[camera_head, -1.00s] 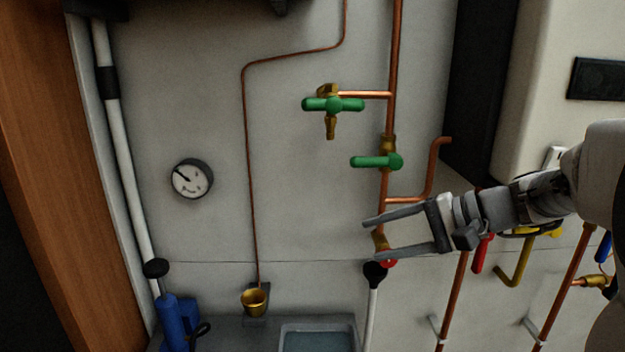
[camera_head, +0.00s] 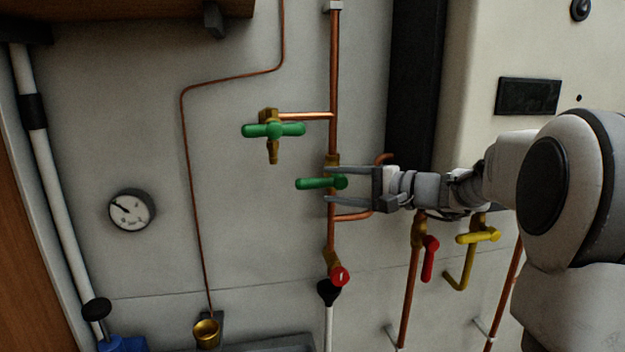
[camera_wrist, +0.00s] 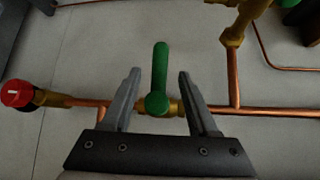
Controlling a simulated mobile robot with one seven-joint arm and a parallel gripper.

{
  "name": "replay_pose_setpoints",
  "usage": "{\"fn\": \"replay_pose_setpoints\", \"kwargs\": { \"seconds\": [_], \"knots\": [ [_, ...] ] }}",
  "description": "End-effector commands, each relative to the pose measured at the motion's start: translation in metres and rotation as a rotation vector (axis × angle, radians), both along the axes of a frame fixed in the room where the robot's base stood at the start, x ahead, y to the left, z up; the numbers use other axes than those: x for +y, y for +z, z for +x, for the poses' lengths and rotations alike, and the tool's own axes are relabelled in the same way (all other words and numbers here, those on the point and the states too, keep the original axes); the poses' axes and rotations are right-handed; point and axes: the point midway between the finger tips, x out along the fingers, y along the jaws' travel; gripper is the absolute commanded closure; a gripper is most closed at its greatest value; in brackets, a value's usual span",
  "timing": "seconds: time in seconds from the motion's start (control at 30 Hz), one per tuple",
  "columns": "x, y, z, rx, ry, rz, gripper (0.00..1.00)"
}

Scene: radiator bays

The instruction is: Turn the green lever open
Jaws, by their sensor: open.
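A green lever (camera_head: 314,183) sits on a brass valve in the vertical copper pipe and points left, across the pipe. In the wrist view the green lever (camera_wrist: 159,78) stands between the two fingers, crosswise to the pipe, with visible gaps on both sides. My gripper (camera_head: 327,184) is open, its fingers above and below the lever's hub end in the head view. In the wrist view my gripper (camera_wrist: 159,75) shows nothing held. A second green handle (camera_head: 274,130), T-shaped, is on a brass tap above and to the left.
A red knob (camera_head: 340,276) is lower on the same pipe. Red (camera_head: 430,258) and yellow (camera_head: 477,237) levers are on pipes below my arm. A bent copper branch (camera_head: 368,212) lies close to my gripper.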

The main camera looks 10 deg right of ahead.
Motion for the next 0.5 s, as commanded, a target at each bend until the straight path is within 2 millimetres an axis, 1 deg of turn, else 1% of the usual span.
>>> {"fn": "replay_pose_setpoints", "kwargs": {
  "seconds": [0.03,0.1,0.2,0.33,0.5],
  "knots": [
    [0.008,0.0,0.008,0.002,0.004,0.003,0.41],
    [0.018,-0.002,0.017,0.002,0.004,0.003,0.41],
    [0.029,-0.005,0.028,0.002,0.002,0.001,0.41],
    [0.038,-0.007,0.037,0.001,0.0,0.001,0.41],
    [0.042,-0.008,0.041,0.001,0.0,0.001,0.41]
  ]
}}
